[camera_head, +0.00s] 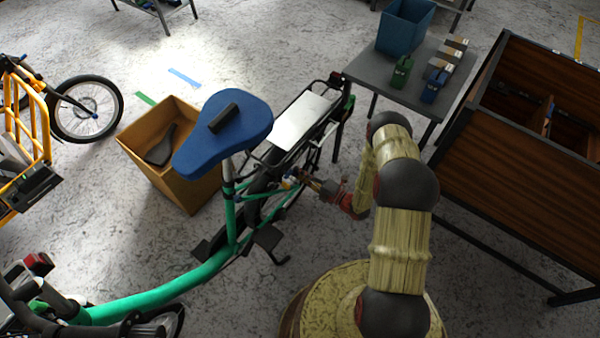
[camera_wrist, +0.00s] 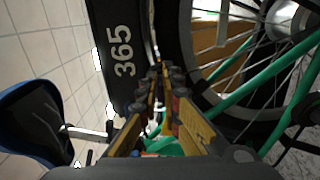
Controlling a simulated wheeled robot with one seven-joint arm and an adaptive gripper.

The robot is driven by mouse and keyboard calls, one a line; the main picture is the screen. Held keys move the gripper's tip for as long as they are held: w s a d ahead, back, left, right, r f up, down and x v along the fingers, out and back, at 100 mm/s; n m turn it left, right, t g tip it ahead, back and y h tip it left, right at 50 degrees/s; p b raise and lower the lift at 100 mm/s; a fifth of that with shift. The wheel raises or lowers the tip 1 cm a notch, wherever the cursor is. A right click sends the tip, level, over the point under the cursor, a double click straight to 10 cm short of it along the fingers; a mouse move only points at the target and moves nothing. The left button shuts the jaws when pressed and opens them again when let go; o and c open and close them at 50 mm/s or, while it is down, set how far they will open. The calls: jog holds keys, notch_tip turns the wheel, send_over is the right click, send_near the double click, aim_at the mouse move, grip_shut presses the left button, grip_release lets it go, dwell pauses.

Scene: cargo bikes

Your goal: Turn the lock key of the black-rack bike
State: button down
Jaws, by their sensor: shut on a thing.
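The green-framed bike (camera_head: 236,215) stands in the middle of the head view, with a blue saddle (camera_head: 240,135) and a black rear rack (camera_head: 326,110) carrying a pale plate. My gripper (camera_head: 291,182) reaches in from the right, beside the rear wheel below the saddle. In the wrist view my gripper (camera_wrist: 158,80) has its fingers close together at the rear wheel, near the spokes and a black part (camera_wrist: 118,50) marked 365. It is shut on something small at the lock. The lock key is mostly hidden by the fingers, and its angle cannot be told.
A wooden box (camera_head: 178,185) holding a dark saddle stands left of the bike. A grey table (camera_head: 380,72) with a blue bin (camera_head: 405,28) and small boxes stands behind. A large brown cargo box (camera_head: 515,150) is at right. A yellow-framed bike (camera_head: 38,120) stands at far left.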

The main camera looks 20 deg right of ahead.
dwell(0.3)
jog(key=c, duration=2)
grip_release()
jog(key=shift+d, duration=0.1)
jog(key=v, duration=1.2)
